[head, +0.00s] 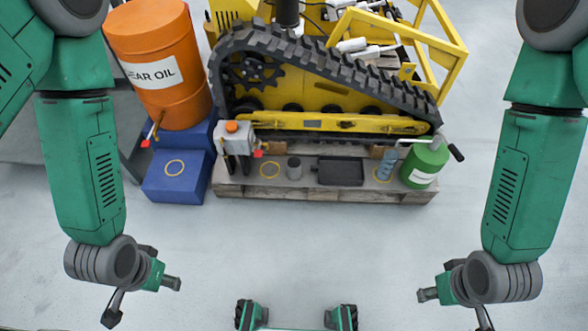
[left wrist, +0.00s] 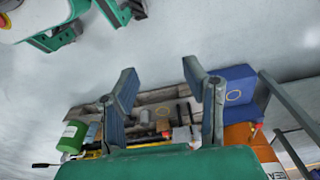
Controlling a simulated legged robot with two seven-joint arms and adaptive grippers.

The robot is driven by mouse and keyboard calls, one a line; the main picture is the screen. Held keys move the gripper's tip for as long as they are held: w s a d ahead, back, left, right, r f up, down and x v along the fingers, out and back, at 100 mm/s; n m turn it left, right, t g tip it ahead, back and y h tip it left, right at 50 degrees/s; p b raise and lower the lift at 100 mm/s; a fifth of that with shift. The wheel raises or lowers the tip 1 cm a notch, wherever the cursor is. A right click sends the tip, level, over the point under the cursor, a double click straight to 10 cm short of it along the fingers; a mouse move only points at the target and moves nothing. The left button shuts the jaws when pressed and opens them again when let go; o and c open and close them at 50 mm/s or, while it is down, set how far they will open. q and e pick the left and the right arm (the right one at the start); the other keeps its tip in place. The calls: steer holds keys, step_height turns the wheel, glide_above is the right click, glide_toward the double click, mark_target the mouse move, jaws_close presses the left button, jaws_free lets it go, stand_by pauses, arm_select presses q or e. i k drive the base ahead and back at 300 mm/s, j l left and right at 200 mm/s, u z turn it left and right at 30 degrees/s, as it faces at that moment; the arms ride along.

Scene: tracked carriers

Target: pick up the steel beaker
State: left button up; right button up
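The steel beaker (head: 294,168) is a small grey cylinder standing upright on the wooden pallet (head: 225,188), left of a black tray (head: 340,172). My left gripper (head: 143,297) is at the lower left of the head view, well short of the pallet, open and empty. Its spread fingers show in the left wrist view (left wrist: 162,82). My right gripper (head: 455,306) is at the lower right, fingers apart and empty, far from the beaker.
A grey device with an orange cap (head: 237,137) and a yellow ring (head: 270,169) are left of the beaker; a green can (head: 424,163) is at right. A yellow tracked carrier (head: 320,95) stands behind. A blue box (head: 175,180) and orange drum (head: 160,60) are left. Floor in front is clear.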

mark_target(293, 164)
steer(key=i+l, duration=0.6)
steer(key=i+l+u, duration=0.15)
steer(key=i+l, duration=0.45)
steer(key=l, duration=0.2)
